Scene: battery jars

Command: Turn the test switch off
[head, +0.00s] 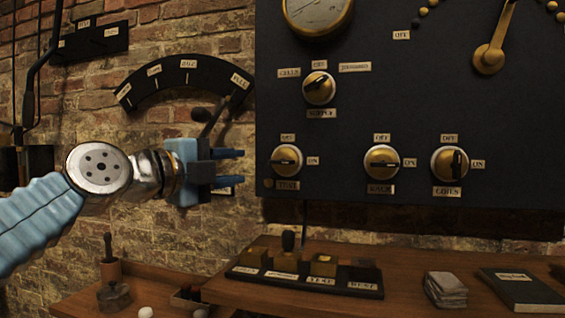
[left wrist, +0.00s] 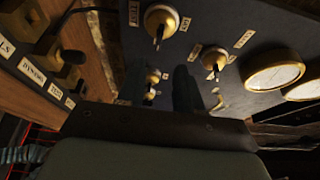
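The test switch (head: 286,160) is a brass knob at the lower left of the dark panel, with a TEST label below, one above that seems to read OFF, and ON to its right. Its dark handle lies roughly level, toward ON. In the left wrist view the test switch (left wrist: 160,22) shows at the top, its handle pointing down the picture toward a label. My left gripper (head: 241,167) is left of the switch, apart from it, its two blue fingers spread and empty. My right gripper is not in view.
Two similar knobs (head: 381,161) (head: 449,162) stand to the right, and the supply knob (head: 319,88) above. A lever (head: 207,120) on a curved scale is behind my gripper. Below, a wooden bench (head: 225,288) holds a labelled key board, a cloth stack (head: 446,290) and a book (head: 520,290).

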